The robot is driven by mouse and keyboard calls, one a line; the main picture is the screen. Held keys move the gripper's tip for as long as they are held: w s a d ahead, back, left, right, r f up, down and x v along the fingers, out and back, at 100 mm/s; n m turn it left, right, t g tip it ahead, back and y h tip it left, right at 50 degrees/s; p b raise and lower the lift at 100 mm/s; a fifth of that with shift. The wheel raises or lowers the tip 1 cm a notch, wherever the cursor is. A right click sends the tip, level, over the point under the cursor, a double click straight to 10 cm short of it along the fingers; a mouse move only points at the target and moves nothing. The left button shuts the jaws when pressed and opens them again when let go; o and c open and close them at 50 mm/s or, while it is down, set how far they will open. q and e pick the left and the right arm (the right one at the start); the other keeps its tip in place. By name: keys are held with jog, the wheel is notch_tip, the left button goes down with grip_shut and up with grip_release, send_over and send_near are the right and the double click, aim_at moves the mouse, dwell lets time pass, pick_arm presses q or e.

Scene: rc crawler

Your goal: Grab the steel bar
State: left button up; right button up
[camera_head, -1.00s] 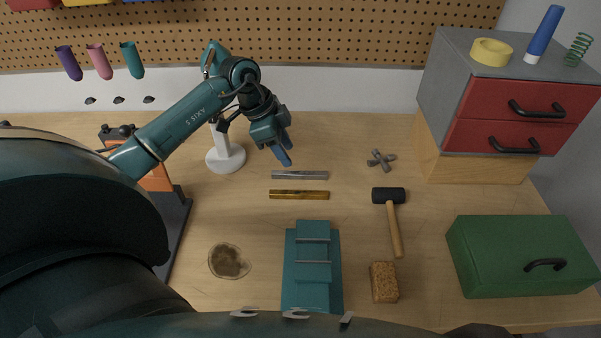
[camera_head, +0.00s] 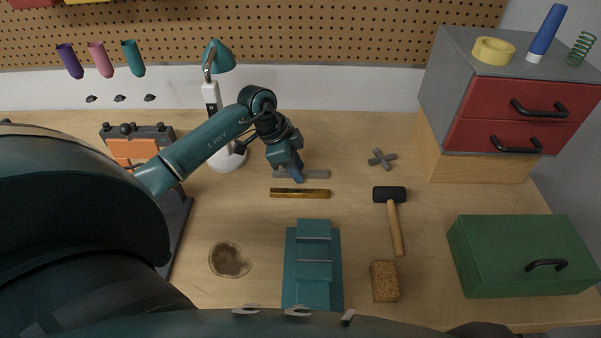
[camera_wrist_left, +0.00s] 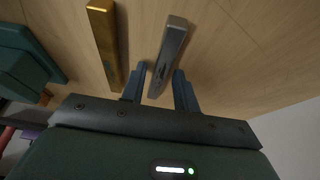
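The steel bar (camera_head: 315,174) is a short grey bar lying flat on the wooden workbench, just behind a parallel brass bar (camera_head: 300,193). My left gripper (camera_head: 297,176) is down over the left part of the steel bar and hides some of it. In the left wrist view, the steel bar (camera_wrist_left: 169,52) has its near end between the two blue fingers of my left gripper (camera_wrist_left: 161,85). The fingers are open, with a gap visible on the right side of the bar. The brass bar (camera_wrist_left: 105,45) lies left of the fingers. My right gripper is not in view.
A hammer (camera_head: 395,225), a grey cross-shaped part (camera_head: 381,159) and a sponge-like block (camera_head: 385,281) lie to the right. A teal vise-like block (camera_head: 313,270) stands in front. A lamp (camera_head: 227,158) stands behind my left arm. A green toolbox (camera_head: 520,255) is at far right.

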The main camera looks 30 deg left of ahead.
pick_arm(q)
grip_shut()
